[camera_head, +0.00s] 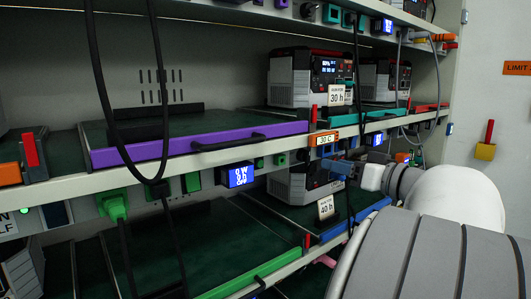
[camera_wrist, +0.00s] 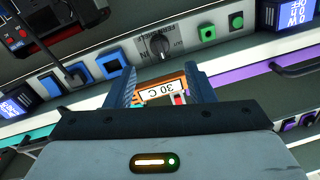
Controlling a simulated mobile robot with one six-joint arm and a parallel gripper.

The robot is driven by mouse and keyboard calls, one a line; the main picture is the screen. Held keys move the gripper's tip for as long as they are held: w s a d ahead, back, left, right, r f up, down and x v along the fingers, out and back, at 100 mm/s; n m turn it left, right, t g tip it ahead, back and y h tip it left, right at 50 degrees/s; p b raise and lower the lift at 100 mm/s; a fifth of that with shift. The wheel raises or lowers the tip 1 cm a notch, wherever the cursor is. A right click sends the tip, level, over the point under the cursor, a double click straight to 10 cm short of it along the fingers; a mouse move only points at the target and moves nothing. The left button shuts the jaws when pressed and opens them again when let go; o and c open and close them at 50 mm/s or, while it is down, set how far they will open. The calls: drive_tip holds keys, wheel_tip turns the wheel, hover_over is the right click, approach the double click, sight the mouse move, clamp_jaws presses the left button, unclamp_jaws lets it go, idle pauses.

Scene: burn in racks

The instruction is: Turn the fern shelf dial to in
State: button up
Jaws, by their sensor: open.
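A dark round dial (camera_wrist: 159,45) sits on a pale plate on the shelf-edge strip in the wrist view. Small lettering flanks it, too small to read surely, and I cannot tell its pointer setting. In the head view my gripper (camera_head: 345,169) is at the strip under the middle shelf, and I cannot make out the dial there.
An orange-framed 30 C label (camera_wrist: 164,91) shows upside down between the fingers. Blue square sockets (camera_wrist: 110,63) and a green one (camera_wrist: 208,33) flank the dial. In the head view, a 40 h device (camera_head: 293,187) stands below, and black cables (camera_head: 97,70) hang left.

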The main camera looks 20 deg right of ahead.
sight(305, 156)
drive_tip(key=x, duration=0.8)
drive_tip(key=shift+d+r, duration=0.1)
drive_tip(key=shift+c, duration=0.3)
